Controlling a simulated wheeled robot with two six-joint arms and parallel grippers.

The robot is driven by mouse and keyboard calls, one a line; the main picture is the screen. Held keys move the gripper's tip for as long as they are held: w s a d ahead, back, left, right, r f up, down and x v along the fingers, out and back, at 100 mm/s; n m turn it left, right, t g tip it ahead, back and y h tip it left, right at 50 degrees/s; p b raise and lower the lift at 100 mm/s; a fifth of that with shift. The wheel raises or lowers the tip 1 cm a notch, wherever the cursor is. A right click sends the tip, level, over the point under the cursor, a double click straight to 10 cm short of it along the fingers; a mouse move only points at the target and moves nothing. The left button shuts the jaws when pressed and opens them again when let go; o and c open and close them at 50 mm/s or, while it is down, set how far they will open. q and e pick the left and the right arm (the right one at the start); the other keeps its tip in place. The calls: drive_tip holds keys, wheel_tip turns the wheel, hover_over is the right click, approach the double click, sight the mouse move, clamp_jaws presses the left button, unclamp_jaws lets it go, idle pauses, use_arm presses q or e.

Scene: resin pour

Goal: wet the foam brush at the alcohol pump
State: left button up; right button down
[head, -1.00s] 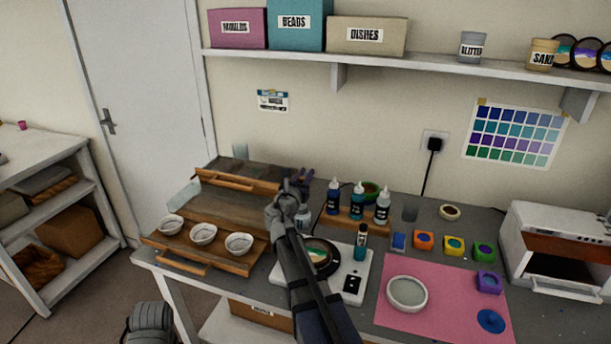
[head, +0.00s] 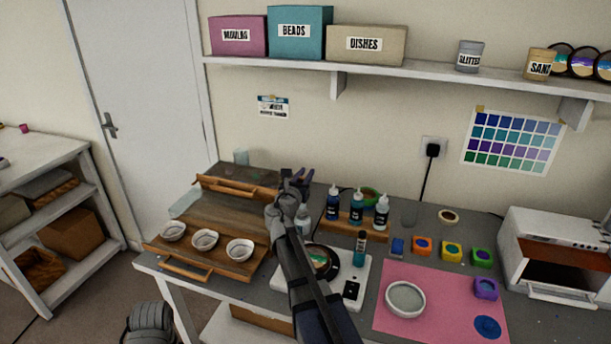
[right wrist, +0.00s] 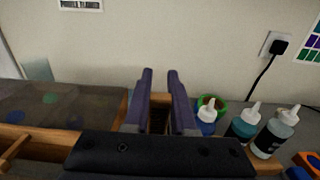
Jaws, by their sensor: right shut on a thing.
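My right gripper (head: 296,182) is over the back of the bench, between the wooden trays and the dropper bottles. Its two dark purple fingers also show in the right wrist view (right wrist: 162,100), upright and close together with a narrow gap. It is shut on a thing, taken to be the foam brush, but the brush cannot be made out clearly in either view. A pale, clear bottle (head: 303,222) stands just right of my wrist, partly covered by it. I cannot tell whether it is the alcohol pump.
Three white cups stand on the wooden tray (head: 210,262). Three dropper bottles stand in a wooden rack (head: 362,226), close right of the gripper. A white scale (head: 352,290) lies under my forearm. A pink mat (head: 440,310) holds a round mould (head: 405,299). A shelf (head: 420,69) runs above.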

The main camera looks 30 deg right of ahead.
wheel_tip(320, 180, up, 4)
drive_tip(key=p, duration=0.4)
drive_tip(key=shift+r, duration=0.25)
drive_tip(key=shift+w, duration=0.1)
